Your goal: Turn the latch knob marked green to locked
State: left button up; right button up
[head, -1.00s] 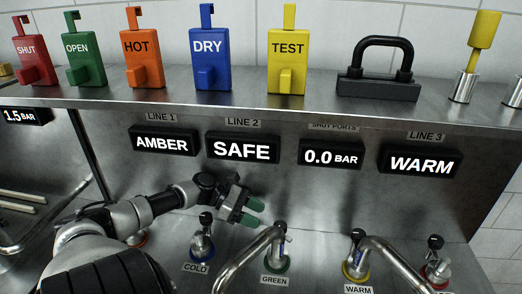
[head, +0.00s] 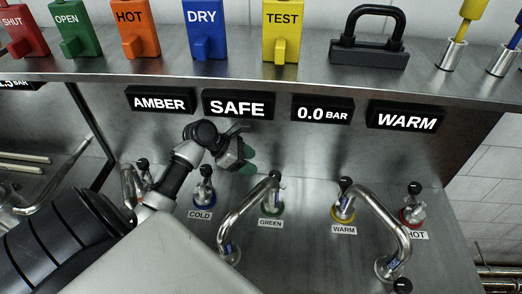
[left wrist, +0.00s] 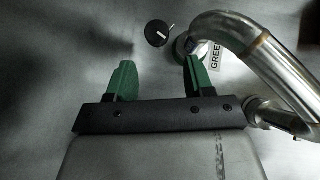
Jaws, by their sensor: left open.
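The green-marked latch knob (head: 276,176) has a black top on a green base, with a GREEN label (head: 270,223) in front. A bent steel pipe (head: 248,205) passes beside it and hides part of its stem. My left gripper (head: 247,166) hangs just left of and slightly behind this knob, its green fingers open and empty. In the left wrist view the two green fingers (left wrist: 160,76) are spread. A black round knob with a white pointer (left wrist: 157,33) lies beyond them, beside a green ring (left wrist: 183,46) and the partly hidden label. My right gripper is not in view.
The cold knob (head: 204,172) stands left of my gripper. The warm (head: 345,185) and hot knobs (head: 414,189) stand right, with another bent pipe (head: 382,215) between. Displays reading AMBER, SAFE (head: 238,106), 0.0 BAR and WARM hang above, under the tag shelf.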

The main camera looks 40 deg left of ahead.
aim_at(275, 174)
pick_arm(q)
jog(key=shift+n, duration=0.3)
jog(key=x, duration=0.5)
jog(key=p+x, duration=0.1)
jog(key=x, duration=0.4)
jog(key=shift+w+a+f, duration=0.1)
jog(key=shift+w+f, duration=0.15)
jog(key=shift+w, duration=0.05)
jog(key=c, duration=0.6)
jog(key=shift+a+r+m+g+p, duration=0.15)
jog(key=shift+m+g+p, duration=0.25)
jog(key=shift+m+p, duration=0.4)
jog(key=shift+c, duration=0.2)
jog(key=shift+w+m+g+h, duration=0.1)
jog(key=shift+m+g+h, duration=0.8)
jog(key=shift+m, duration=0.6)
